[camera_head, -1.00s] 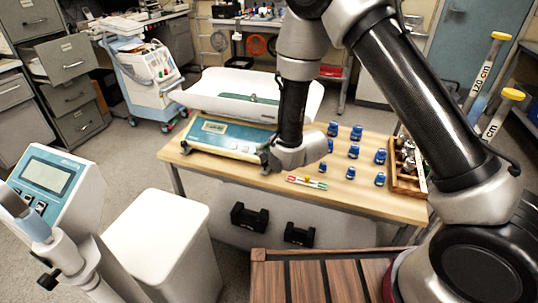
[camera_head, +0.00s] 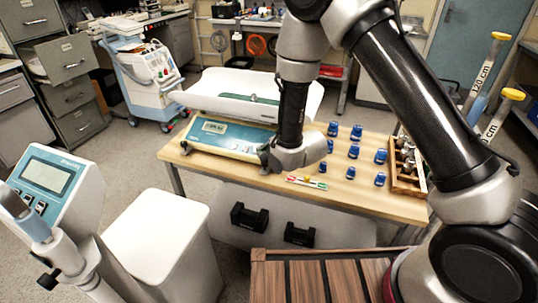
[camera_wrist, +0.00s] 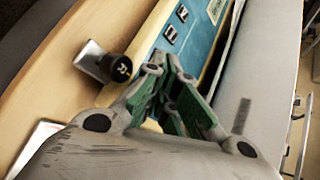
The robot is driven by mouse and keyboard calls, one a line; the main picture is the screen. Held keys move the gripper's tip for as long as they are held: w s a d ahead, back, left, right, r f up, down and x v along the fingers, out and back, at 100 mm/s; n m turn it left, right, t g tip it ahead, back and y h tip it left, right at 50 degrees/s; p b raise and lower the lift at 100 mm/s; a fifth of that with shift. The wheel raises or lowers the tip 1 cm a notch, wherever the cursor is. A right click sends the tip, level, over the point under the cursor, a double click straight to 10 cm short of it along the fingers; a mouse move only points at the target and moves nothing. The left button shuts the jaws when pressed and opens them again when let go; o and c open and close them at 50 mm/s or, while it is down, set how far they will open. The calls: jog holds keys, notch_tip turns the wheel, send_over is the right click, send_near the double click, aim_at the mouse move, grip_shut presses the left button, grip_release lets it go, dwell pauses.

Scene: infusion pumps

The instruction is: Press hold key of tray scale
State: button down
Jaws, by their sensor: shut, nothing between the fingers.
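The tray scale stands on the left part of the wooden table. Its white tray (camera_head: 228,84) sits above a base with a teal front panel (camera_head: 235,137) and a small display (camera_head: 214,127). My gripper (camera_head: 267,157) is at the right end of the panel in the head view and hides part of it. In the wrist view, the teal panel (camera_wrist: 200,48) shows several small dark keys (camera_wrist: 171,34) beyond my fingers. My gripper (camera_wrist: 170,70) is shut and empty, with its tips close to the panel. I cannot tell whether they touch it, and the key labels are unreadable.
A dark round knob (camera_wrist: 116,68) on a metal piece lies beside the scale. Several blue weights (camera_head: 353,152), coloured markers (camera_head: 306,182) and a wooden box of metal weights (camera_head: 405,170) are on the table (camera_head: 385,206). Another scale display (camera_head: 47,175) stands front left.

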jog(key=shift+w+f, duration=0.1)
jog(key=shift+f, duration=0.1)
jog(key=shift+w+d+f, duration=0.1)
jog(key=shift+f, duration=0.15)
dwell(0.6)
dwell(0.4)
jog(key=shift+s+r, duration=0.3)
jog(key=shift+r, duration=0.35)
jog(key=shift+s+a+r, duration=0.15)
jog(key=shift+s+r, duration=0.15)
jog(key=shift+r, duration=0.5)
jog(key=shift+s+a+r, duration=0.15)
jog(key=shift+s+r, duration=0.15)
jog(key=shift+r, duration=0.45)
jog(key=shift+s+a+r, duration=0.15)
jog(key=shift+s+r, duration=0.15)
jog(key=shift+r, duration=0.5)
